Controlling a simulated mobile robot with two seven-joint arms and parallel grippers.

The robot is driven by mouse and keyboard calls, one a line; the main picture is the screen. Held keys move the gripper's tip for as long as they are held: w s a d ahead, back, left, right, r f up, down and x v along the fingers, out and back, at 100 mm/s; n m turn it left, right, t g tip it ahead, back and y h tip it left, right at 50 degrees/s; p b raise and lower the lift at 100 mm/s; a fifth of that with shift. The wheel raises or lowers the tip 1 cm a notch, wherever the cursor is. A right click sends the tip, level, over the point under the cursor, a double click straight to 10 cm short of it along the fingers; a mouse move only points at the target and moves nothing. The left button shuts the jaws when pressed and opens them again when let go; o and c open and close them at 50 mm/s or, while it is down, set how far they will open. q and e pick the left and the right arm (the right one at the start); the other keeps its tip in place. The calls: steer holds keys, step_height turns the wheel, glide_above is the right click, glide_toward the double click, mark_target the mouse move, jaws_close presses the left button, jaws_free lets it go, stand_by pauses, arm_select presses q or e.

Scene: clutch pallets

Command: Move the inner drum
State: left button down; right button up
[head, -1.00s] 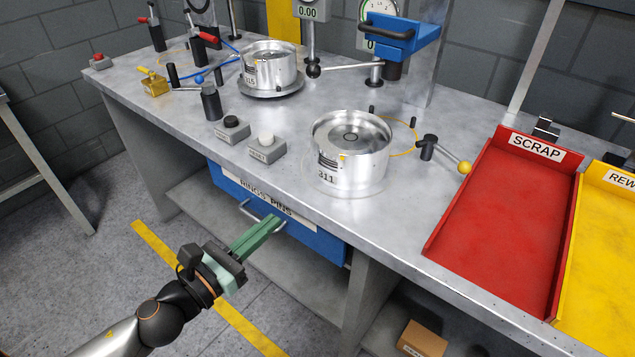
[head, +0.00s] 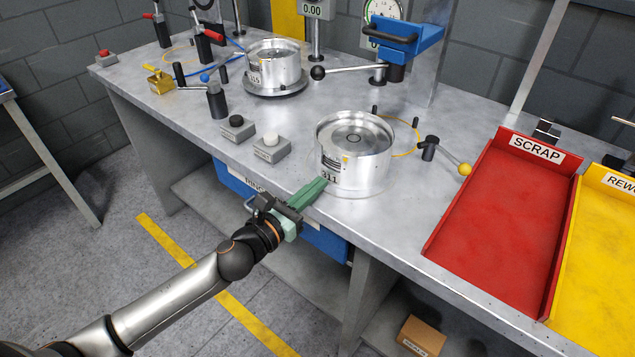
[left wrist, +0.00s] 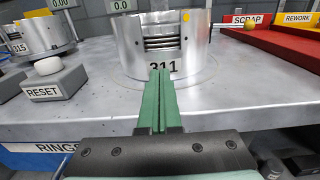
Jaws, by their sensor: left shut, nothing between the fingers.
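Two silver drums stand on the metal bench. The drum marked 311 (head: 354,152) is at the front middle, upright, on a faint round outline. The drum marked 315 (head: 272,65) stands farther back left on a round dark plate. My left gripper (head: 320,184) has green fingers, shut with nothing between them. Its tips are just in front of drum 311, low at its near left side. In the left wrist view the fingers (left wrist: 159,75) point at the label of drum 311 (left wrist: 195,50); contact cannot be told. My right gripper is not in view.
A red SCRAP tray (head: 436,236) and a yellow REWORK tray (head: 560,318) are at the right. A yellow-knobbed lever (head: 447,158) stands right of drum 311. A RESET button box (head: 271,150) and a black-button box (head: 238,129) are to its left. A blue drawer (head: 326,241) is below the bench edge.

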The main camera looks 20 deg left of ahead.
mark_target(327, 177)
arm_select(q)
steer(key=shift+w+d, duration=0.2)
steer(key=shift+w, duration=0.25)
steer(key=shift+w, duration=0.25)
steer(key=shift+x, duration=1.7)
steer(key=shift+s, duration=0.15)
